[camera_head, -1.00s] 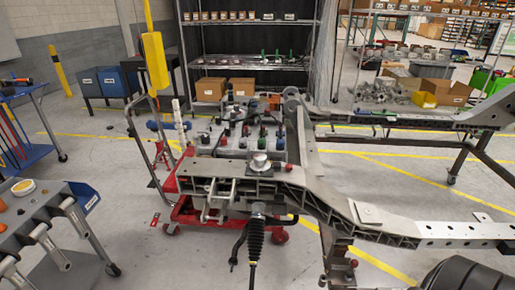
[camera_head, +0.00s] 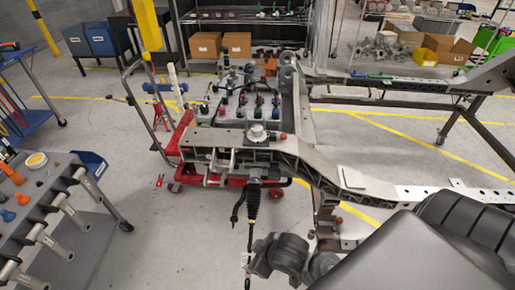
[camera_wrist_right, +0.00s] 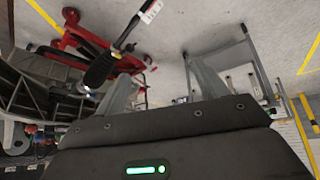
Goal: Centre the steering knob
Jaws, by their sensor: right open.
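A round silver knob (camera_head: 257,132), which may be the steering knob, stands on top of the grey chassis frame (camera_head: 290,152). Below it hangs a black ribbed boot (camera_head: 253,203) with a thin rod running down. My right gripper (camera_head: 284,252) is low at the front, just right of the rod's lower end and well below the knob. In the right wrist view its two light grey fingers (camera_wrist_right: 160,72) are apart with nothing held. The boot (camera_wrist_right: 101,70) shows beyond them at upper left there. My left gripper is not in view.
A red cart (camera_head: 183,133) with a grey parts block stands behind the frame. A tool trolley (camera_head: 60,190) is at the left. Frame rails extend to the right, near my right arm. Open floor lies between trolley and frame.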

